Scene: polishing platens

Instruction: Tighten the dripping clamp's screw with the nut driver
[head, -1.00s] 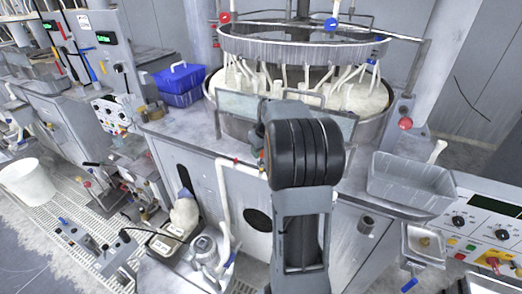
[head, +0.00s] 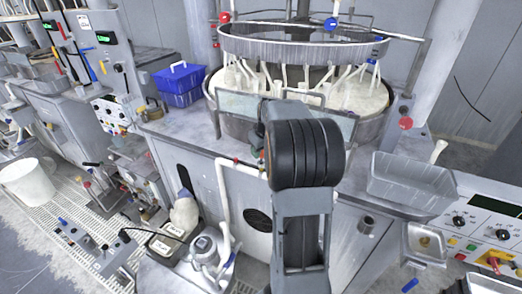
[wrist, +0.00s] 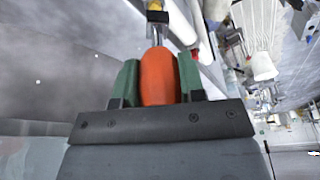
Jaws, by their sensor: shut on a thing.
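In the wrist view my gripper (wrist: 159,84) is shut on the orange handle of the nut driver (wrist: 157,68), with one green finger on each side. The driver's metal shaft points up the picture. Its far end meets or overlaps a small yellow and dark piece at the top edge, perhaps the clamp (wrist: 157,15); I cannot tell whether the driver sits on a screw. A white pipe (wrist: 181,22) runs just right of it. No drip can be made out.
In the head view the round polishing basin (head: 303,46) stands behind my arm. A blue crate (head: 180,84) is at its left and a grey tray (head: 410,186) at its right. A white pipe (head: 222,195) runs down the cabinet front. A white bucket (head: 27,180) stands on the floor at left.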

